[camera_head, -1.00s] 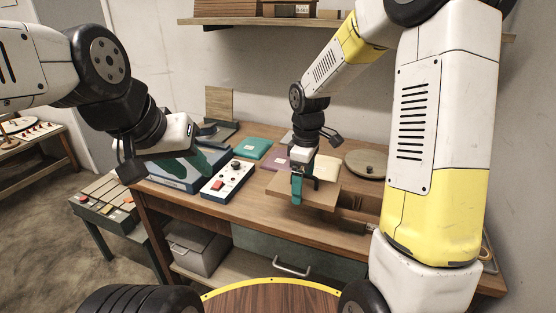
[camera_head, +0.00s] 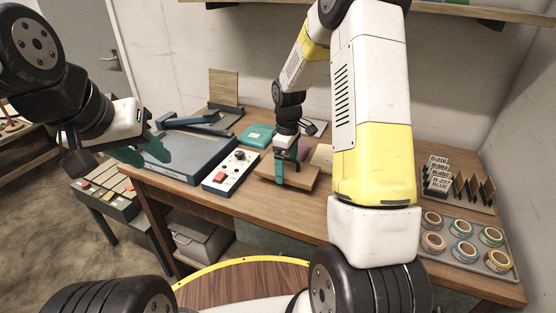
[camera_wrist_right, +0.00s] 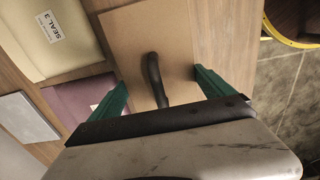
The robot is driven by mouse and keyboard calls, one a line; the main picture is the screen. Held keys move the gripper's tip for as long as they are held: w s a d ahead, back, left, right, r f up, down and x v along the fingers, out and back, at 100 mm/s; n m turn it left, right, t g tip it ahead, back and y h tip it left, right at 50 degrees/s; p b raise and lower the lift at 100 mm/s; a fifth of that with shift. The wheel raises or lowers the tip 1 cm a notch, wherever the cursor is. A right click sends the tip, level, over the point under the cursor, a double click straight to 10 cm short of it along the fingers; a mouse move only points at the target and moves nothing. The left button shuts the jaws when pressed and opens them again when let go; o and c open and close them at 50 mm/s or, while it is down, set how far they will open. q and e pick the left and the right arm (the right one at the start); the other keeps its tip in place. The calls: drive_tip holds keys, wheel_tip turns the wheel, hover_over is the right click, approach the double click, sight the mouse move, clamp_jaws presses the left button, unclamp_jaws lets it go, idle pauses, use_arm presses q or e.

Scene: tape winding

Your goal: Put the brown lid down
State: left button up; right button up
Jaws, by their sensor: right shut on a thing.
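The brown lid (camera_head: 301,182) is a flat square board near the front edge of the workbench, left of my right forearm. In the right wrist view the lid (camera_wrist_right: 143,25) has a curved black handle (camera_wrist_right: 154,78). The teal fingers of my right gripper (camera_head: 280,168) are at the lid from above, one on each side of the handle in the wrist view (camera_wrist_right: 160,95). The gripper is shut on the lid. What lies under the lid is hidden. My left gripper (camera_head: 128,155) hangs at the left, by the blue-grey case (camera_head: 190,152); its finger gap is unclear.
A control box (camera_head: 230,172) with a red switch stands left of the lid. A teal packet (camera_head: 256,136), a purple packet (camera_wrist_right: 82,105) and a cream "SEAL 3" packet (camera_wrist_right: 60,35) lie behind. A tray (camera_head: 500,262) of tape rolls and a label rack (camera_head: 460,195) are at right.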

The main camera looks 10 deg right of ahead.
sight(287, 168)
drive_tip(key=shift+f, duration=1.5)
drive_tip(key=shift+f, duration=0.1)
drive_tip(key=o, duration=1)
drive_tip(key=shift+o, duration=0.2)
wheel_tip(287, 168, up, 12)
drive_tip(key=shift+r, duration=0.15)
drive_tip(key=s+r+m+t, duration=0.2)
drive_tip(key=s+r, duration=0.3)
drive_tip(key=s, duration=0.3)
drive_tip(key=s+a+r+m+t+y, duration=0.1)
drive_tip(key=s+r+m+t, duration=0.1)
drive_tip(key=s+r+m, duration=0.3)
drive_tip(key=s+a+r+m+t+y, duration=0.1)
drive_tip(key=s+r, duration=0.4)
drive_tip(key=s, duration=0.6)
drive_tip(key=m+t, duration=0.1)
drive_tip(key=m, duration=0.1)
drive_tip(key=shift+s+r+m, duration=0.3)
drive_tip(key=shift+r, duration=0.05)
